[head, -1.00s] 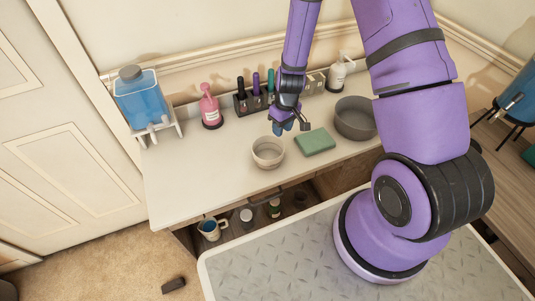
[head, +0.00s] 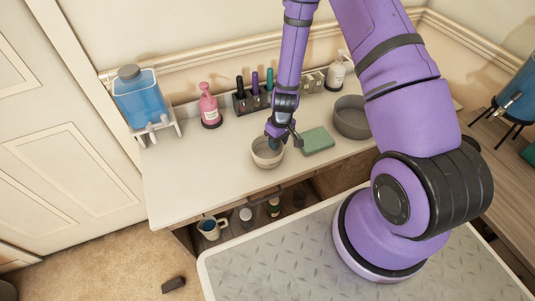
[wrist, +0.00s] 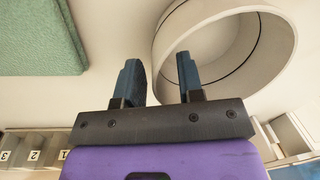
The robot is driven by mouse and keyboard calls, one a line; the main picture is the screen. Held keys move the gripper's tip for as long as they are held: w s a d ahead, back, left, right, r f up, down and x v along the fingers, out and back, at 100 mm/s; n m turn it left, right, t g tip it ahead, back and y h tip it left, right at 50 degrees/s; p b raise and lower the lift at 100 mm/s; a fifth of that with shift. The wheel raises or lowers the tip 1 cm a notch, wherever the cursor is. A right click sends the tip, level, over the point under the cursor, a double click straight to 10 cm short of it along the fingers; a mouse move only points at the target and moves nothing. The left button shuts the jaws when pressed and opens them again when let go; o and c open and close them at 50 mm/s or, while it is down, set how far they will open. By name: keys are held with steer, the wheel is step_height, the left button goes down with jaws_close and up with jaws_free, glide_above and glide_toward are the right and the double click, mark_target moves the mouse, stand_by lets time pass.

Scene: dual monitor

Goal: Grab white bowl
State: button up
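The white bowl (head: 265,158) stands upright on the white counter, left of the green sponge (head: 317,140). My gripper (head: 275,142) is at the bowl's back right rim, pointing down. In the wrist view the two blue fingers (wrist: 158,72) are apart with nothing clamped between them. The bowl (wrist: 272,85) fills the upper right there. The right finger overlaps the bowl's opening and the left finger is outside it, with the near wall toward the gap. I cannot tell whether either finger touches the bowl.
A grey pot (head: 352,118) stands right of the sponge. Behind are a pink pump bottle (head: 209,107), a dark rack of bottles (head: 243,103), and a white pump bottle (head: 336,73). A blue water dispenser (head: 140,98) is at the left. The counter's left front is clear.

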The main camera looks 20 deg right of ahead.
jaws_close()
steer(key=shift+r, duration=0.15)
